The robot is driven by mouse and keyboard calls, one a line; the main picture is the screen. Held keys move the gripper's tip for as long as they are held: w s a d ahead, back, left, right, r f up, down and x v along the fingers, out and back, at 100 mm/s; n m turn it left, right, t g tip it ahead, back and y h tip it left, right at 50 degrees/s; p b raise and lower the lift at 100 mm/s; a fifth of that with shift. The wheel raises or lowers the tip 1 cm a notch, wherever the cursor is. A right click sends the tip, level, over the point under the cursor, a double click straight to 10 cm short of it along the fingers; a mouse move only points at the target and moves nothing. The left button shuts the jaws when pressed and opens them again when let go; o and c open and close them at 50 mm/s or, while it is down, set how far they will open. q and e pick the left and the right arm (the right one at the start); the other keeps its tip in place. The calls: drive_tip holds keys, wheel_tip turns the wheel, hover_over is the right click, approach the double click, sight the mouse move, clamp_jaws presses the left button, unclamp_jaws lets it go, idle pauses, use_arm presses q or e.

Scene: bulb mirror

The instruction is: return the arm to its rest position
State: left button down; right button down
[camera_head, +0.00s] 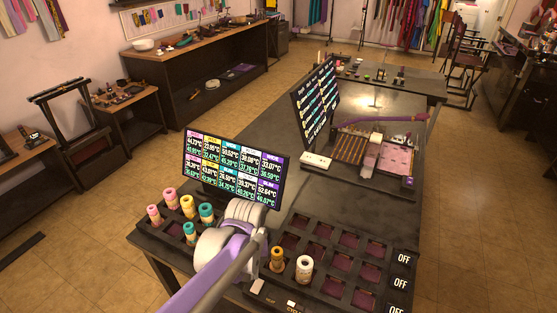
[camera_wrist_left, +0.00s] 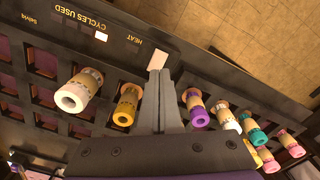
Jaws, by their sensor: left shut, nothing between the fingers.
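My left arm (camera_head: 205,275) comes in from the lower left in the head view and reaches over the dark table at the black roller rack. Its gripper is mostly hidden behind my own arm links there. In the left wrist view my left gripper (camera_wrist_left: 165,78) is shut and empty, with its two grey fingers together over the rack. A white roller (camera_wrist_left: 76,92) and a yellow roller (camera_wrist_left: 127,104) stand left of the fingers. A purple roller (camera_wrist_left: 196,110) stands close to their right. My right gripper is not in view.
The rack's right part (camera_head: 340,262) has mostly empty square pockets. Pink, yellow and teal rollers (camera_head: 206,212) stand at its left. A temperature display (camera_head: 235,165) rises behind them. A second display (camera_head: 314,102) and a tray with a purple bar (camera_head: 390,124) stand farther back. Bare tabletop lies between.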

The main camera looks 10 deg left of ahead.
use_arm(q)
drive_tip(key=shift+s+a+r, duration=0.1)
drive_tip(key=s+a+m+t, duration=0.1)
drive_tip(key=s+a+t, duration=0.1)
drive_tip(key=s, duration=0.4)
drive_tip(key=s+a+r+m+t, duration=0.1)
drive_tip(key=s+a+t, duration=0.2)
drive_tip(key=s, duration=0.4)
drive_tip(key=shift+a+r+t, duration=0.15)
drive_tip(key=shift+a+t, duration=0.15)
drive_tip(key=shift+a, duration=0.45)
